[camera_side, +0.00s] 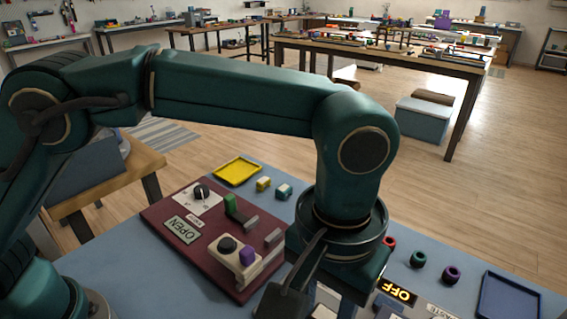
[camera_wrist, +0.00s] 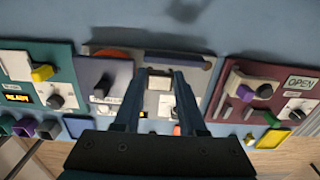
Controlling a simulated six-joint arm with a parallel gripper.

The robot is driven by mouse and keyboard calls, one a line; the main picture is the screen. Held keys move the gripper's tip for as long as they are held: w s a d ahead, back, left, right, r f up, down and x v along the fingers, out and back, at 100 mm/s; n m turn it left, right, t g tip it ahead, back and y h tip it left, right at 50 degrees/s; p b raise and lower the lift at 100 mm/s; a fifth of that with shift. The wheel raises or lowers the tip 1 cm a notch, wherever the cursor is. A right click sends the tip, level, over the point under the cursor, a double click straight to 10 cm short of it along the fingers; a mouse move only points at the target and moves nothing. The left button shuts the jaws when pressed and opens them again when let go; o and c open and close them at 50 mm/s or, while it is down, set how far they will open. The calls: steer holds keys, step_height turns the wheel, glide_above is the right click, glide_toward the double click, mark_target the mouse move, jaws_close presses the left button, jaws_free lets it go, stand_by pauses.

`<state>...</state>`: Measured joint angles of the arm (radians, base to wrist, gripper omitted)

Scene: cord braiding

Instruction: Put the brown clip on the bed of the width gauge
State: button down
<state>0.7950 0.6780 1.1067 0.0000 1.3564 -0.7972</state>
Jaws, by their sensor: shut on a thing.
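My gripper (camera_wrist: 161,73) reaches forward in the wrist view, its two dark fingers closed in around a small, dark brownish piece, the brown clip (camera_wrist: 160,72). The clip is too small and dim there for its shape to be clear. A grey panel (camera_wrist: 155,103) lies behind and between the fingers; I cannot tell for sure whether it is the width gauge, or where the gauge's bed is. In the side view my wrist hides the fingers, the clip and the place below them.
A maroon panel (camera_side: 158,215) with knobs, a green piece (camera_side: 232,205) and a purple block (camera_side: 247,255) stands left of my wrist. A yellow tray (camera_side: 237,182) lies behind it. Several coloured rings and a blue tray (camera_side: 510,300) are at the right. A teal panel (camera_wrist: 58,75) shows left in the wrist view.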

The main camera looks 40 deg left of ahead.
steer(key=shift+w+a+r, duration=0.6)
steer(key=shift+a, duration=0.2)
steer(key=w+a+r+n, duration=0.1)
steer(key=w+a+n, duration=0.3)
steer(key=a+n, duration=0.8)
steer(key=w+a+r+n, duration=0.1)
steer(key=w+a+n, duration=0.4)
steer(key=a, duration=1.2)
steer(key=n, duration=0.1)
glide_above(264, 234)
step_height(264, 234, down, 7)
steer(key=shift+s, duration=0.1)
steer(key=shift+d+f, duration=0.1)
steer(key=shift+f, duration=1.95)
steer(key=shift+f, duration=0.15)
